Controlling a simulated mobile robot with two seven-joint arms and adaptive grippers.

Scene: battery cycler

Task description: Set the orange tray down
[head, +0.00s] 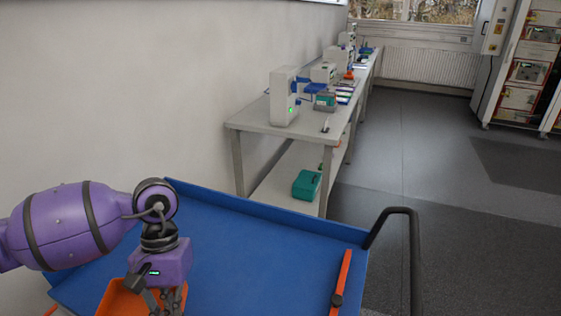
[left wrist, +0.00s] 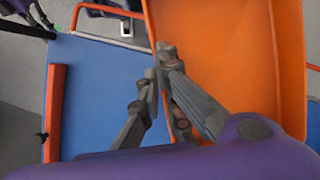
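The orange tray (head: 122,299) is at the bottom left of the head view, over the blue top (head: 235,250) of a cart, cut off by the frame edge. It fills the right of the left wrist view (left wrist: 225,50) and looks empty where visible. My left gripper (head: 168,298) points down at the tray's side. In the left wrist view its fingers (left wrist: 158,65) are closed on the tray's wall, one finger on each side. I cannot tell whether the tray's bottom touches the blue top. A dark gripper-like part (left wrist: 35,14), probably my right gripper, shows small in the wrist view's top left corner.
A red-orange bar (head: 342,280) with a dark knob lies on the blue top's right side. A black handle (head: 414,240) rises at the cart's right edge. The middle of the blue top is clear. A bench (head: 250,126) with instruments stands beyond, a green case (head: 307,184) on its lower shelf.

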